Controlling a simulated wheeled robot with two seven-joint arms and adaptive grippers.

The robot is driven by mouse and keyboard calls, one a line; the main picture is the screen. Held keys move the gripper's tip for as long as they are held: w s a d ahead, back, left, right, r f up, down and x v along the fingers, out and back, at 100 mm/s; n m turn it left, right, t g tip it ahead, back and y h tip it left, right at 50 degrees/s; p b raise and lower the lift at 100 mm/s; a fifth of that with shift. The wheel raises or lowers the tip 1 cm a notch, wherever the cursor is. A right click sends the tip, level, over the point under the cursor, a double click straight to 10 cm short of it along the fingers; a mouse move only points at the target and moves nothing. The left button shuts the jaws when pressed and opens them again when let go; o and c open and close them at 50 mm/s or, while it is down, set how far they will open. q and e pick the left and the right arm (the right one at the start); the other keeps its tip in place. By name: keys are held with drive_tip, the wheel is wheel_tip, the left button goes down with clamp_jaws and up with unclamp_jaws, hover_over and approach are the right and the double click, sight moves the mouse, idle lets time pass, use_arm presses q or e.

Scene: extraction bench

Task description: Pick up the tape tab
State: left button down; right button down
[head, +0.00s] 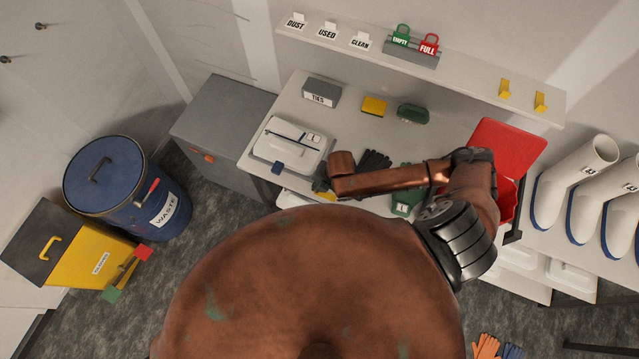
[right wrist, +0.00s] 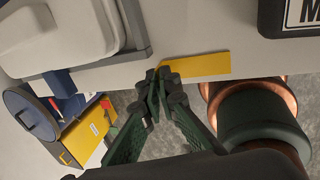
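The tape tab is a flat yellow strip (right wrist: 200,67) at the bench's front edge in the right wrist view. A small yellow bit of it also shows in the head view (head: 327,196), beneath my right gripper (head: 322,185). In the right wrist view the two green fingers of my right gripper (right wrist: 160,82) come together at the tab's left end. The tips look closed on that end, and they cover it. Whether the tab is clear of the bench cannot be told. My left gripper is not in view.
A pale case (head: 284,150) lies left of my right gripper. Black gloves (head: 375,161), a TIES box (head: 321,93), a yellow block (head: 374,106) and a red bin (head: 510,145) are on or by the bench. A blue waste drum (head: 110,190) stands on the floor at left.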

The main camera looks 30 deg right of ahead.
sight(325, 195)
drive_tip(key=shift+s+f, duration=0.1)
drive_tip(key=c, duration=2.1)
unclamp_jaws()
drive_tip(key=v, duration=1.2)
drive_tip(key=shift+a, duration=0.1)
